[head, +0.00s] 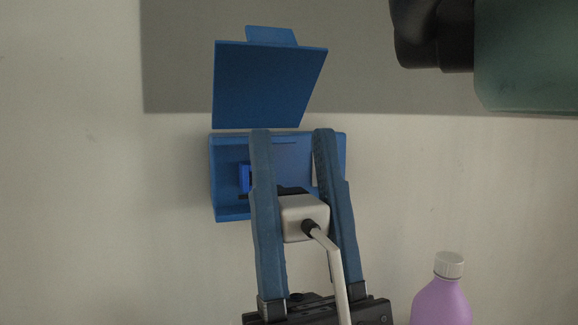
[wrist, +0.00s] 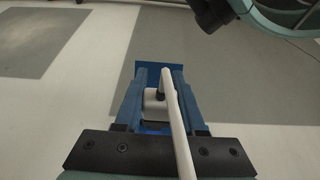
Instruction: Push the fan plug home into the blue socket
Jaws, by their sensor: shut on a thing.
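The blue socket (head: 230,205) is a box on the pale wall, with its blue lid (head: 268,85) raised above it. My gripper (head: 290,135) has two blue fingers and is shut on the fan plug (head: 305,217), a pale grey block with a white cord. The plug is in front of the socket's lower part; my fingers reach across the socket's face. Whether the plug's pins are in the socket is hidden. In the wrist view the plug (wrist: 153,108) is between my fingers (wrist: 157,80), and the cord crosses in front of it. The socket's blue shows behind (wrist: 147,70).
A purple bottle (head: 441,300) with a white cap stands at the lower right. A dark green, black-ended fan part (head: 525,55) is at the upper right, and it also shows in the wrist view (wrist: 265,20). The wall left of the socket is clear.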

